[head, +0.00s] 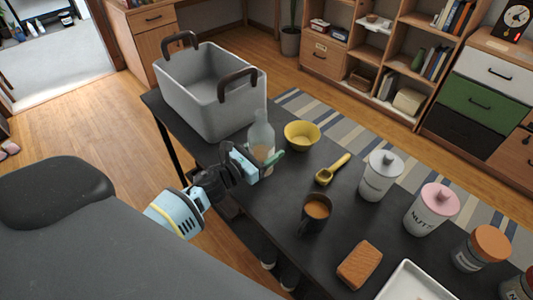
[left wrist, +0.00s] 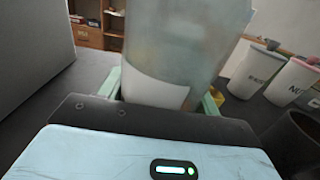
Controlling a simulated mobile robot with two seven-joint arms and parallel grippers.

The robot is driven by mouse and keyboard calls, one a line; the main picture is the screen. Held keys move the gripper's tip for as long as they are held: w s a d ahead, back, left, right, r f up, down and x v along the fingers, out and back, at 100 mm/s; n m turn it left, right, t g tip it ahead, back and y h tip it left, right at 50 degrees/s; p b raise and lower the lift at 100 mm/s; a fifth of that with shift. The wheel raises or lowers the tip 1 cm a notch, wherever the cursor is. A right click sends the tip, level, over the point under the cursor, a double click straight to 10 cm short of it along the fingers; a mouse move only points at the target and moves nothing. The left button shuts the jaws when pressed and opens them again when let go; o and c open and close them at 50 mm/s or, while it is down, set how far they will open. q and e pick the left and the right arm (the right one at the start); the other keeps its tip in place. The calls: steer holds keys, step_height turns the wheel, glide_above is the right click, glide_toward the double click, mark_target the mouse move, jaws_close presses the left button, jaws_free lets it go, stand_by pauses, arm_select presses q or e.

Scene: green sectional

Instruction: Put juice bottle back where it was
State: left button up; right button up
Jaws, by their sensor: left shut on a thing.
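The juice bottle (head: 262,133) is pale and translucent with an orange-tinted lower part. It stands upright at the near edge of the black table (head: 334,180), beside the grey bin. My left gripper (head: 268,163) is shut on its lower part. In the left wrist view the bottle (left wrist: 180,45) fills the space between the green fingers (left wrist: 160,95). Whether its base touches the table is hidden behind the gripper. My right gripper is not in view.
A grey bin (head: 190,100) with brown handles stands at the table's far left end. A yellow bowl (head: 301,135), a yellow scoop (head: 331,170), a dark mug (head: 315,213), a brown block (head: 359,265) and several lidded canisters (head: 379,178) lie to the right.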

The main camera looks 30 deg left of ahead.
arm_select(q)
steer(key=shift+f, duration=0.9)
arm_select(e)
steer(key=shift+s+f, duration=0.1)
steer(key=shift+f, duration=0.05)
arm_select(q)
steer(key=shift+f, duration=0.2)
steer(key=o, duration=1.3)
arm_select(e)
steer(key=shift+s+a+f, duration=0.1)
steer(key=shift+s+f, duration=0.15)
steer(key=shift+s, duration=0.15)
